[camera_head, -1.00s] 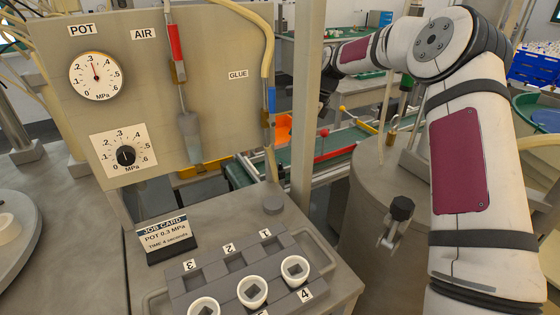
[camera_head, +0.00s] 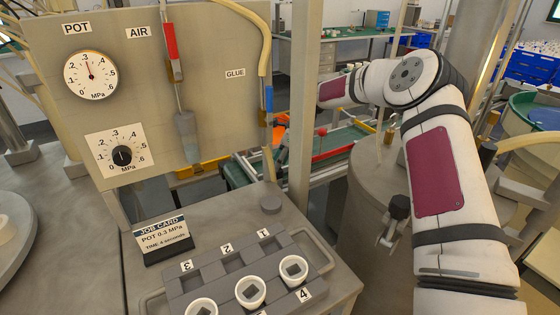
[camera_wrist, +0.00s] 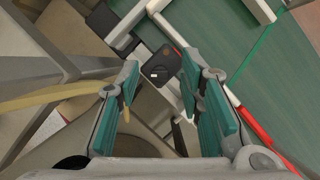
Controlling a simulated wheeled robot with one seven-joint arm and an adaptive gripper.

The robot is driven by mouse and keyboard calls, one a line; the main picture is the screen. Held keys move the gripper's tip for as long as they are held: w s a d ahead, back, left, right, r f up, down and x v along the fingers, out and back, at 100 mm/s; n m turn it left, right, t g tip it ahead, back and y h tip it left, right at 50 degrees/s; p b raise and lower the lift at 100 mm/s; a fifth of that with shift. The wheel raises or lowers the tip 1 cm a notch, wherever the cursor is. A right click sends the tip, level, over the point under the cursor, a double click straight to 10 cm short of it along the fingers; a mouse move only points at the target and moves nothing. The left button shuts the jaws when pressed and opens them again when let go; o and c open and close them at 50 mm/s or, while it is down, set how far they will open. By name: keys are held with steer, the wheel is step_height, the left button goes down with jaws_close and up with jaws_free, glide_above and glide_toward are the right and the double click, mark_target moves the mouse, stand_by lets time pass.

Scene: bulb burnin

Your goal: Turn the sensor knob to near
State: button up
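No knob marked as a sensor or with "near" can be made out in either view. In the wrist view, a black box (camera_wrist: 158,68) with a small white label and a reddish edge lies beyond my fingertips, beside the green conveyor belt (camera_wrist: 235,45). I cannot tell whether this box is the sensor. My gripper (camera_wrist: 161,76) is open, its teal-padded fingers apart and nothing seen held between them. In the head view my arm reaches back behind the post, and the gripper itself is hidden there.
The upright panel (camera_head: 215,110) carries a POT gauge (camera_head: 91,76) and a black pressure knob (camera_head: 122,155). A post (camera_head: 299,100) stands near my arm. A tray (camera_head: 215,262) with white cups and a job card (camera_head: 162,236) is on the front table.

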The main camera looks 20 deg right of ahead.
jaws_close()
steer(key=shift+w+n+b, duration=0.1)
steer(key=shift+n+b, duration=0.2)
steer(key=shift+b, duration=0.1)
steer(key=n+g+b, duration=0.1)
steer(key=n+b, duration=0.1)
steer(key=shift+w+f+n+b, duration=0.1)
steer(key=shift+n+b, duration=0.3)
steer(key=shift+n+g+b, duration=1)
steer(key=shift+n+b, duration=0.45)
steer(key=shift+n, duration=0.55)
steer(key=shift+d, duration=0.1)
jaws_free()
